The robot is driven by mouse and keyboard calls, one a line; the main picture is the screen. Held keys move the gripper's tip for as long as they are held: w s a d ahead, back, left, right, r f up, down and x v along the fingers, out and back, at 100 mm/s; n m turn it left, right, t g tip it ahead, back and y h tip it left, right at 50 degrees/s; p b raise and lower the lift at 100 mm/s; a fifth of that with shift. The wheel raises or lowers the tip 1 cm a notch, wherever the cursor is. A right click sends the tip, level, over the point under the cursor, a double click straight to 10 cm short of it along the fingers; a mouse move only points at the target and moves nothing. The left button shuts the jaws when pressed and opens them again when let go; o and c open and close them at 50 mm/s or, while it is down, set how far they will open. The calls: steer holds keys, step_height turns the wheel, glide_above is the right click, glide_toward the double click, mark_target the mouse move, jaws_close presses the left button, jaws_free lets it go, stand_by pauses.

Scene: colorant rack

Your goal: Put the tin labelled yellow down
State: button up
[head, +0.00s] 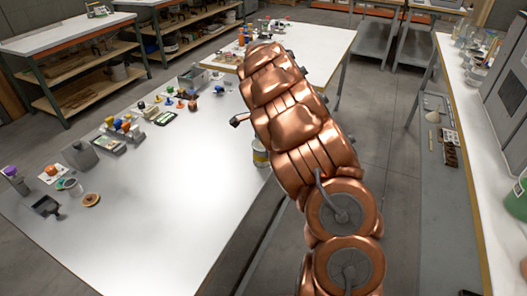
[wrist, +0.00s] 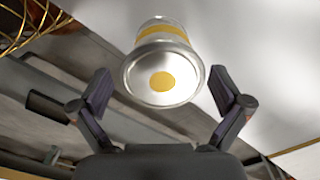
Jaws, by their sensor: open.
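The yellow-labelled tin (wrist: 163,78) is a silver tin with a yellow band and a yellow dot on its lid. It stands on the white table (head: 190,190) near the table's right edge; in the head view the tin (head: 260,154) is partly hidden by my copper-coloured arm. In the wrist view my gripper (wrist: 160,72) is open, with one dark finger on each side of the lid. Gaps show between the fingers and the tin. In the head view the gripper is mostly hidden behind the arm.
Several small coloured items (head: 122,125) line the table's far left side. A dark scoop-like tray (head: 46,206) lies at the near left. The middle of the table is clear. Another white bench (head: 470,130) runs along the right, across a floor gap. Gold wires (wrist: 30,25) show in the wrist view.

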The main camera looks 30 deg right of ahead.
steer(key=shift+w+f+p, duration=0.15)
steer(key=shift+f+p, duration=0.15)
steer(key=shift+f, duration=0.85)
steer(key=shift+w+f+p, duration=0.1)
steer(key=shift+f+p, duration=0.15)
steer(key=shift+f, duration=0.85)
steer(key=c, duration=1.4)
